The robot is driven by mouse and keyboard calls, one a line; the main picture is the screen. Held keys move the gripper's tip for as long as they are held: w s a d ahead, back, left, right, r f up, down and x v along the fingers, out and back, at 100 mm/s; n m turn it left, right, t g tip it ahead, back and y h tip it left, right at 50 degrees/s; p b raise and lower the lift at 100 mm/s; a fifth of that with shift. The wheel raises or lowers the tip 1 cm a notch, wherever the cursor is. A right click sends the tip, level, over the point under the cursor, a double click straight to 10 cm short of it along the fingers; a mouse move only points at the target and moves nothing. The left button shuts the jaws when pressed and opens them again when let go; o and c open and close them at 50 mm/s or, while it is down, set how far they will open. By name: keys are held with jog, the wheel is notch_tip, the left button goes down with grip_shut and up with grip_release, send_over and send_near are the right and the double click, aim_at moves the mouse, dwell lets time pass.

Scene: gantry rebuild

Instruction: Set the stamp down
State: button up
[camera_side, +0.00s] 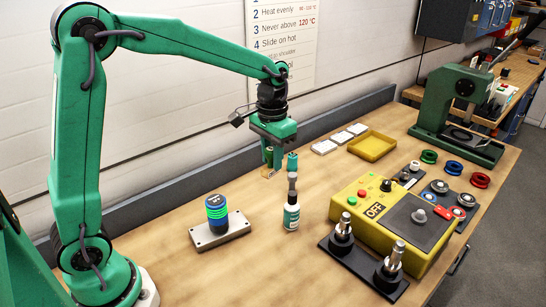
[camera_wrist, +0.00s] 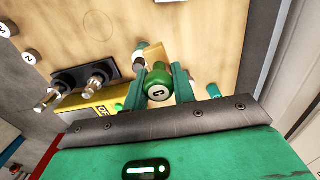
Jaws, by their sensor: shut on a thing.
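My gripper (camera_wrist: 161,80) is shut on the stamp (camera_wrist: 160,88). In the side view my gripper (camera_side: 272,157) points down over the back part of the wooden bench (camera_side: 165,235), behind and left of a white bottle. Its fingers hide much of the stamp there. The stamp's lower end looks close to the bench top; I cannot tell whether it touches.
A dark cylinder with glowing green rings (camera_side: 217,213) stands on a grey plate to the left. The yellow control box (camera_side: 383,229) is at right, the yellow tray (camera_side: 372,146) behind. Bare bench lies left of my gripper.

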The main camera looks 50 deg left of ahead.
jog(key=shift+w+d+m, duration=0.45)
jog(key=shift+w+d, duration=0.8)
jog(key=shift+w, duration=3.5)
jog(key=shift+w+d+m, duration=0.45)
jog(key=shift+w+d, duration=0.8)
jog(key=shift+w, duration=3.45)
notch_tip(320, 180, down, 11)
jog(key=shift+f, duration=0.1)
jog(key=shift+f, duration=2.4)
jog(key=shift+f, duration=0.1)
jog(key=o, duration=1)
